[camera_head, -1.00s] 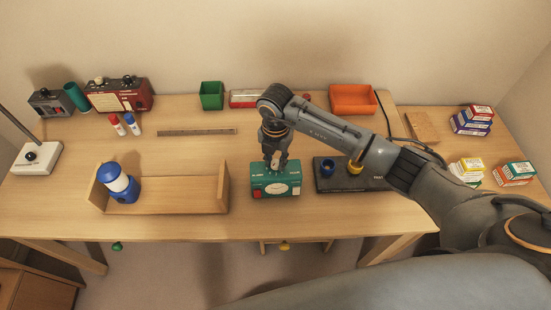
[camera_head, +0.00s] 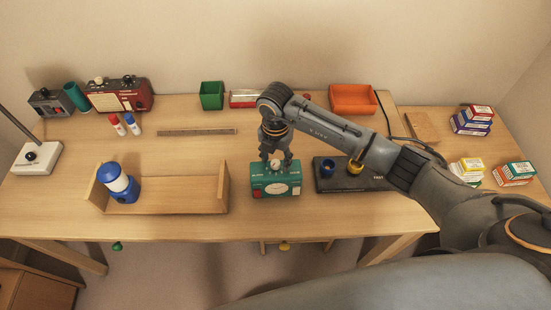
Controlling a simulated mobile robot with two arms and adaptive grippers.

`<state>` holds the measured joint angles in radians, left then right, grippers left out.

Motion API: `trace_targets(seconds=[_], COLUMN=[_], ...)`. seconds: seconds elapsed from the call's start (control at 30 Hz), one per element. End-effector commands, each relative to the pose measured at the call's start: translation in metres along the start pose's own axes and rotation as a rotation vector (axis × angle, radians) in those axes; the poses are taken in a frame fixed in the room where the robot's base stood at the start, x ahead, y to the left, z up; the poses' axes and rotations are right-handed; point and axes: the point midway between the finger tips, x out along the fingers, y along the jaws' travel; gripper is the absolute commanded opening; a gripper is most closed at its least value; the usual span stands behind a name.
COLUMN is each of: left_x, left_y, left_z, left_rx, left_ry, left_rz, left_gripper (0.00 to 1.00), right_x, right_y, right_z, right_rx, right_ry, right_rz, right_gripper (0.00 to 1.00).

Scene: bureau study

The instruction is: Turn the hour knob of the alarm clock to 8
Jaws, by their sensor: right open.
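The alarm clock is most likely the small green box (camera_head: 274,188) with a pale round-ended face, standing upright on the desk at the middle. A light knob (camera_head: 275,163) shows on its top. My right gripper (camera_head: 276,160) points straight down over the top of the box, its fingers open on either side of the knob. I cannot tell whether a finger touches the knob. The knob's setting and the lettering on the box are too small to read. My left gripper is not in view.
A black base (camera_head: 345,183) with a blue and a yellow cup-like piece stands just right of the green box. A wooden tray (camera_head: 180,208) with a blue lantern (camera_head: 119,184) lies to its left. The desk behind, near the ruler (camera_head: 197,132), is mostly clear.

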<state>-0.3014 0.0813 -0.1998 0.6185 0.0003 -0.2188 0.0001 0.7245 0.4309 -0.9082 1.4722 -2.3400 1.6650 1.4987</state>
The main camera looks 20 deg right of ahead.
Motion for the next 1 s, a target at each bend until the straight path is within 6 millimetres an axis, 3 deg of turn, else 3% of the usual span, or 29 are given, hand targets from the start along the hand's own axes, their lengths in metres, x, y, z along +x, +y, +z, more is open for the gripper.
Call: trace_targets(seconds=[0.53, 0.7, 1.0], left_x=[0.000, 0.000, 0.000], left_y=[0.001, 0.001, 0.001], left_z=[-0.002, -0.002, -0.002], left_rx=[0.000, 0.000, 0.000], left_ry=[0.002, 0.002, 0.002], left_rz=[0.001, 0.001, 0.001], left_gripper=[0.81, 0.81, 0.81], right_x=[-0.101, -0.115, -0.117], right_y=[0.001, 0.000, 0.000], right_z=[0.001, 0.001, 0.000], right_rx=[0.000, 0.001, 0.001], right_ry=[-0.004, -0.002, -0.001], right_rz=[0.003, 0.001, 0.000], right_gripper=[0.50, 0.50, 0.50])
